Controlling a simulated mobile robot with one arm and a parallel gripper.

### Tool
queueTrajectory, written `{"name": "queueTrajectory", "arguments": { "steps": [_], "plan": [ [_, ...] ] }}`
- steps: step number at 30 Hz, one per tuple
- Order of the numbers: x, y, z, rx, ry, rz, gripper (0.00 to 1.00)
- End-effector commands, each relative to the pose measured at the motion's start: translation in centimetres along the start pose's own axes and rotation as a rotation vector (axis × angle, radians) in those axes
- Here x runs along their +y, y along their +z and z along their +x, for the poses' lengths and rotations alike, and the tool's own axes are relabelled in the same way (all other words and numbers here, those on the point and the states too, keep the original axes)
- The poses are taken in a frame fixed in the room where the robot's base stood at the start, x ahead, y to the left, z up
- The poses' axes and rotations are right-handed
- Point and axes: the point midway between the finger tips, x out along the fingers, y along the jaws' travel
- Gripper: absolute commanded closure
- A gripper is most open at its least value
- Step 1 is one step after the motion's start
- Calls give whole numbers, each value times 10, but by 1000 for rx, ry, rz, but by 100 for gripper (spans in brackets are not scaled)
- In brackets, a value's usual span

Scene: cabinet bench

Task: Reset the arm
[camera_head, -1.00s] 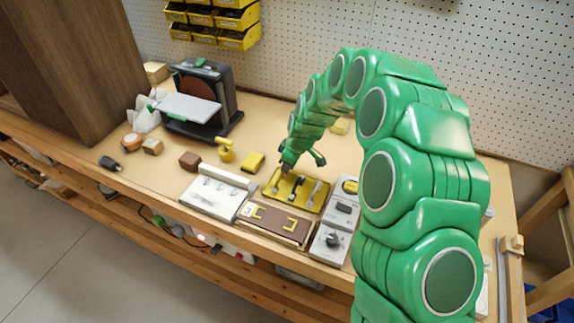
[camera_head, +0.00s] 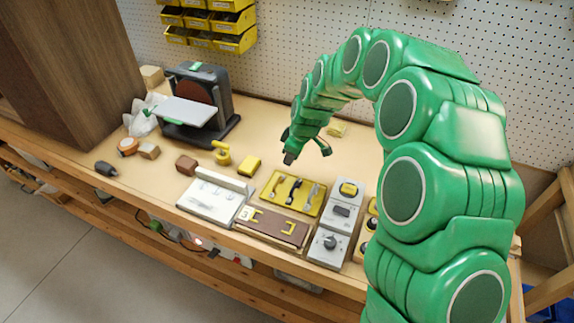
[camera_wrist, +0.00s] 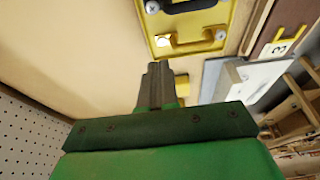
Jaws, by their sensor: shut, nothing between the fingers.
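My gripper (camera_head: 289,157) is at the end of my green arm, raised above the bench behind the yellow panel (camera_head: 273,206). The panel carries several handles, dark and metallic. In the wrist view my gripper (camera_wrist: 157,68) shows its fingers together with nothing between them. The yellow panel (camera_wrist: 233,21) lies just beyond the fingertips there, with a yellow handle (camera_wrist: 192,42) and part of a dark handle on it. The fingers appear apart from the panel.
The bench holds a white panel (camera_head: 207,204), a brown panel (camera_head: 283,228), a grey control panel (camera_head: 329,246), a yellow block (camera_head: 250,166) and a disc sander (camera_head: 188,110). A wooden cabinet (camera_head: 75,75) stands at left. Pegboard backs the bench.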

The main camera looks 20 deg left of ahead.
Motion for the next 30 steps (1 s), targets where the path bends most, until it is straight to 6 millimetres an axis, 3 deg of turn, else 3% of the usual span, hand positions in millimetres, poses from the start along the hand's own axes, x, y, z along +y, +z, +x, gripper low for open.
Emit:
{"name": "queueTrajectory", "arguments": {
  "steps": [6,23,30],
  "plan": [
    [0,0,-13,1,1,0,100],
    [-1,1,-18,1,1,9,100],
    [-14,27,-60,-10,-8,109,100]
  ]
}}
